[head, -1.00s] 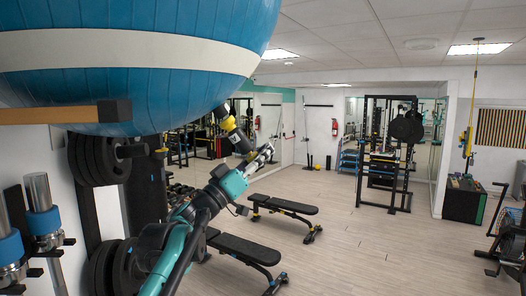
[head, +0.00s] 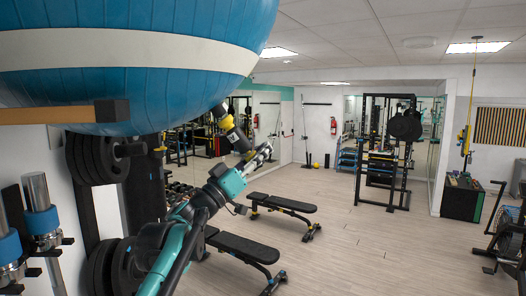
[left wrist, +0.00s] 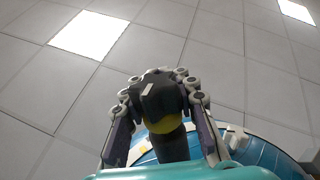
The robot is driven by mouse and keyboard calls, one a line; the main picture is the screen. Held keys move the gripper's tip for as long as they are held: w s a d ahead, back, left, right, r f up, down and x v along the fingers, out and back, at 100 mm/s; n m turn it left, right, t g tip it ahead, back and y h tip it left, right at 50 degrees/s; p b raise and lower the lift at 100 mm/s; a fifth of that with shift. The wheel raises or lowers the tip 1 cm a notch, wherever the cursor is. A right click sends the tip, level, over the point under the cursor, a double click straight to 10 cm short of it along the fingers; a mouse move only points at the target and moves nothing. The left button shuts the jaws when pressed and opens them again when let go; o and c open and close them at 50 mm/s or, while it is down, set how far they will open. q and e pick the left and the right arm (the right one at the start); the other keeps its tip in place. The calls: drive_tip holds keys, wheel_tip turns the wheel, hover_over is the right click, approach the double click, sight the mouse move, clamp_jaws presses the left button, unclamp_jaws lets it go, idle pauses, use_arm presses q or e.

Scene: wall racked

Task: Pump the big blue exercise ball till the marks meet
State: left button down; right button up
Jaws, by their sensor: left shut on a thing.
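The big blue exercise ball (head: 150,95), with a broad white band around it, fills the upper left of the head view. Its lower side also shows in the left wrist view (left wrist: 262,152). A black tool with yellow bands (head: 237,136), seemingly the pump, slants down from the ball's lower right edge. My left gripper (head: 265,152) is shut on it at its lower end. In the left wrist view, the fingers curl around the black, yellow-banded body (left wrist: 160,97). I cannot make out any marks on the ball. My right gripper is not in view.
A wooden bar with a black end (head: 112,110) lies in front of the ball's underside. Weight plates (head: 92,158) hang at the left wall. The floor at centre right (head: 375,245) is open.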

use_arm(q)
drive_tip(key=shift+a+r+p, duration=0.25)
drive_tip(key=shift+r+p, duration=0.05)
drive_tip(key=shift+r, duration=0.1)
idle(0.5)
drive_tip(key=shift+f, duration=0.1)
drive_tip(key=shift+d+f, duration=0.35)
drive_tip(key=shift+f, duration=0.05)
drive_tip(key=shift+a+r, duration=0.35)
drive_tip(key=shift+r, duration=0.15)
idle(1.4)
drive_tip(key=shift+d+f, duration=0.35)
drive_tip(key=shift+f, duration=0.15)
